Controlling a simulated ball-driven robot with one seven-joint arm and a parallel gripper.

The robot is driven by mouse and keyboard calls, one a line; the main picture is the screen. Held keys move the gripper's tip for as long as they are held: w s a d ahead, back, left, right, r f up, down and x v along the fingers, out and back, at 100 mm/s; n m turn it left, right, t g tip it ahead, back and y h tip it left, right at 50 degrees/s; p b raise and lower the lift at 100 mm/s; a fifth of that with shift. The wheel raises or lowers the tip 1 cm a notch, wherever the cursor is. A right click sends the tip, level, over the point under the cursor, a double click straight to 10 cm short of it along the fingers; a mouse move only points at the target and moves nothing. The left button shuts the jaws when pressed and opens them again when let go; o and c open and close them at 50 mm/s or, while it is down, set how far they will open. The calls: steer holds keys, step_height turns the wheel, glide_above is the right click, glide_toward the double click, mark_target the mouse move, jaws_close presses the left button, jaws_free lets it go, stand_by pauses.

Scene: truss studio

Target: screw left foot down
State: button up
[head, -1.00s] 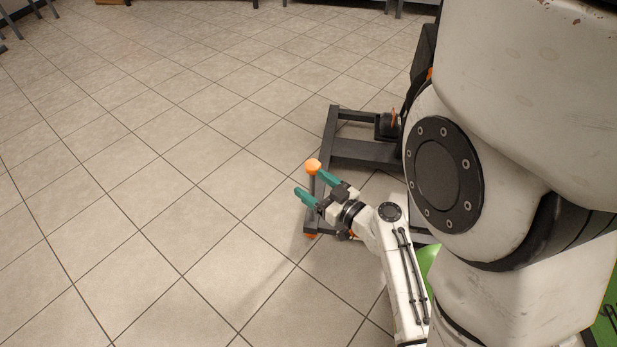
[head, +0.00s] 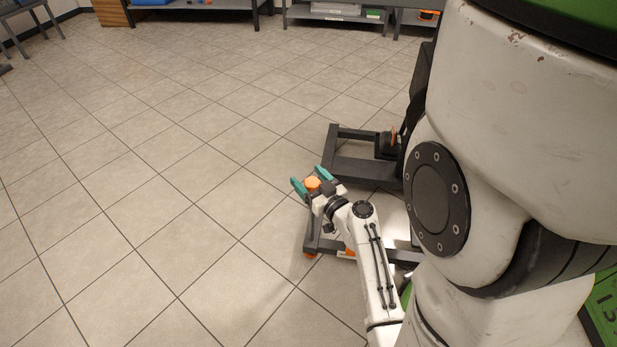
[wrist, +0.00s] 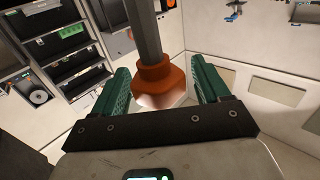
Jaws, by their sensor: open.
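In the head view my gripper (head: 308,178), with two teal fingers, is open and level with an orange knob (head: 313,184). The knob sits between the fingers. In the wrist view the orange knob (wrist: 158,82) on a grey rod (wrist: 146,30) lies between the spread fingers (wrist: 163,78), with a gap on both sides. A small orange foot (head: 310,255) shows on the floor under the near corner of a dark frame (head: 325,244). My gripper and arm hide most of the rod in the head view.
The dark frame's far part (head: 360,170) extends behind my arm, with a black and orange fitting (head: 388,143) on it. My own body covers the right side. The tiled floor (head: 150,200) to the left is clear. Workbenches (head: 335,16) stand at the back.

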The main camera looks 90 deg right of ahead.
steer(key=shift+w+d, duration=0.2)
steer(key=shift+d, duration=0.05)
steer(key=shift+c, duration=0.3)
steer(key=c, duration=0.9)
